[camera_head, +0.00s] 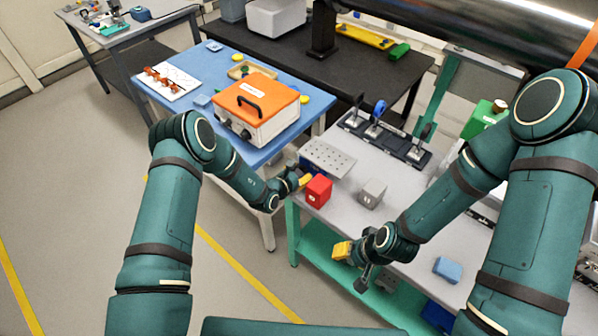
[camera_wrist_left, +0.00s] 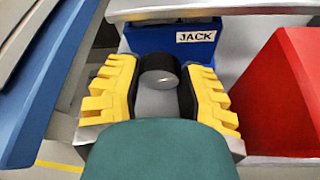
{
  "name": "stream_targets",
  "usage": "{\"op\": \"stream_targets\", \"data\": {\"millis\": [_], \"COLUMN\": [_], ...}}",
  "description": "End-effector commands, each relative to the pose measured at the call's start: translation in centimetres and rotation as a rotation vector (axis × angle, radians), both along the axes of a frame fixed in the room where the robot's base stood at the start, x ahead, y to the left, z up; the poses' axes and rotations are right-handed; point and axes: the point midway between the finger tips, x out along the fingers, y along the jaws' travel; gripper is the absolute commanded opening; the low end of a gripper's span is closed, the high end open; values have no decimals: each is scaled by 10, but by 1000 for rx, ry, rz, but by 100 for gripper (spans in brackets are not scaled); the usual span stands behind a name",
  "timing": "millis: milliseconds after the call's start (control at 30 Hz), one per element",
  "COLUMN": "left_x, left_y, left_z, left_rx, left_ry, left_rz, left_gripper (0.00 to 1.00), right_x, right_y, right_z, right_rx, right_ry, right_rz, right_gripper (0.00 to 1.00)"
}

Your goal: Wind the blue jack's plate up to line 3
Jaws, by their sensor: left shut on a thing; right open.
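The blue jack (camera_wrist_left: 165,38), labelled JACK, stands on the grey bench beside the red block. Its perforated metal plate (camera_head: 328,157) lies level on top, and the plate's edge crosses the top of the left wrist view (camera_wrist_left: 230,13). My left gripper (camera_head: 304,181) is at the jack's near side. In the left wrist view its yellow fingers are shut on the jack's dark round knob (camera_wrist_left: 159,72), which has a silver end. No numbered lines can be made out in either view. My right gripper (camera_head: 353,264) is open and empty at the bench's front edge.
A red block (camera_head: 319,190) stands close right of the jack, with a grey block (camera_head: 372,193) further right. A blue block (camera_head: 447,269) lies near my right arm. Lever switches (camera_head: 377,130) line the back. A blue table (camera_head: 180,108) holds an orange-lidded case (camera_head: 262,105).

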Motion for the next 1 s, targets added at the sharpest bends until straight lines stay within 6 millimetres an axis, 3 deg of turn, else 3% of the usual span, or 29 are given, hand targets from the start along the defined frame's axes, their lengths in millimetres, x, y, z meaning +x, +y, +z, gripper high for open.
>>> {"op": "stream_targets", "data": {"millis": [500,533,600,1000], "left_x": [1,1,1,1], "left_y": [-1,-1,-1,0], "left_z": [1,1,1,7], "left_rx": [18,17,17,17], "left_ry": [-16,-17,-16,-15], "left_rz": [-1,-1,-1,0], "left_gripper": [4,53,73,73], "right_x": [0,0,0,0], "right_y": [0,0,0,0], "right_z": [0,0,0,0], "right_rx": [0,0,0,0], "right_ry": [-1,-1,-1,-1], "right_rz": [0,0,0,0], "right_gripper": [47,47,47,47]}}
